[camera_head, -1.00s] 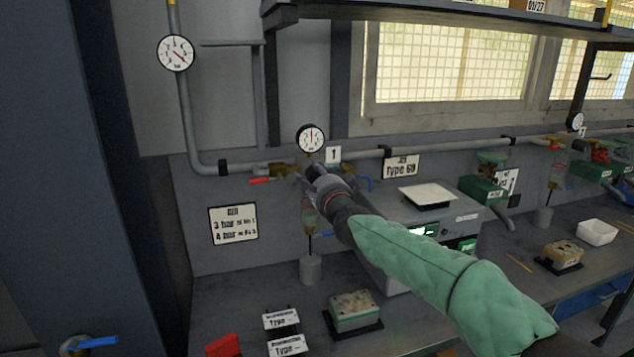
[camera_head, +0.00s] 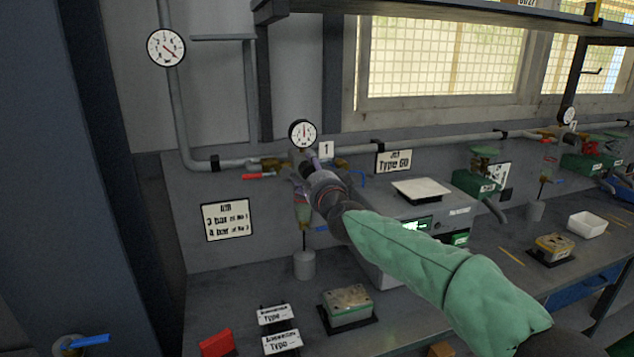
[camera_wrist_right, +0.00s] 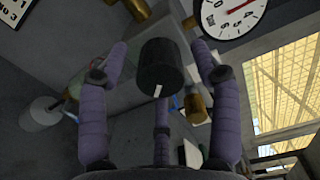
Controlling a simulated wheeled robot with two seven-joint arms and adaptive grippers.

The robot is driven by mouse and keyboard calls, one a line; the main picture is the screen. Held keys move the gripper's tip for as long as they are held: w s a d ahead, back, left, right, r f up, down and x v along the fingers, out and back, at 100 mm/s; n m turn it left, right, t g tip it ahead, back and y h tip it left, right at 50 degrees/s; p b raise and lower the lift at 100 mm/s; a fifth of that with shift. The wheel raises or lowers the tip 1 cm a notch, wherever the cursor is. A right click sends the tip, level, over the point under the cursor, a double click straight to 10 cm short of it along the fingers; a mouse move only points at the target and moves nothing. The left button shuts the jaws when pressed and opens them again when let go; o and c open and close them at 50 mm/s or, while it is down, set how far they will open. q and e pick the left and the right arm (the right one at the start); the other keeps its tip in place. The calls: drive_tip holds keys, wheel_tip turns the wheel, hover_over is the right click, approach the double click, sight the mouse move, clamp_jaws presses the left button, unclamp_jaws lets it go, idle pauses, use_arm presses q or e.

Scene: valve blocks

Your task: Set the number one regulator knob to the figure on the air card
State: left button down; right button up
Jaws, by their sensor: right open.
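The number one regulator knob (camera_wrist_right: 163,66) is a black cylinder with a white mark, seen in the right wrist view. My right gripper (camera_wrist_right: 159,48) is open, its purple fingers spread around the knob with visible gaps at the sides. In the head view the right gripper (camera_head: 304,166) covers the knob, below the round gauge (camera_head: 302,133) and left of the number 1 plate (camera_head: 326,150). That gauge's red needle points about straight up; it also shows in the wrist view (camera_wrist_right: 232,14). My left gripper is out of view.
A pipe (camera_head: 445,141) runs along the wall. A red-handled valve (camera_head: 258,175) is left of the gripper, a blue handle (camera_head: 358,178) right. A clear bowl (camera_head: 302,215) hangs below. A grey box (camera_head: 385,250) stands under my forearm. Another gauge (camera_head: 166,48) is upper left.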

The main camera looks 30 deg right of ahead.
drive_tip(key=v, duration=1.1)
drive_tip(key=shift+s, duration=0.3)
drive_tip(key=shift+f, duration=0.1)
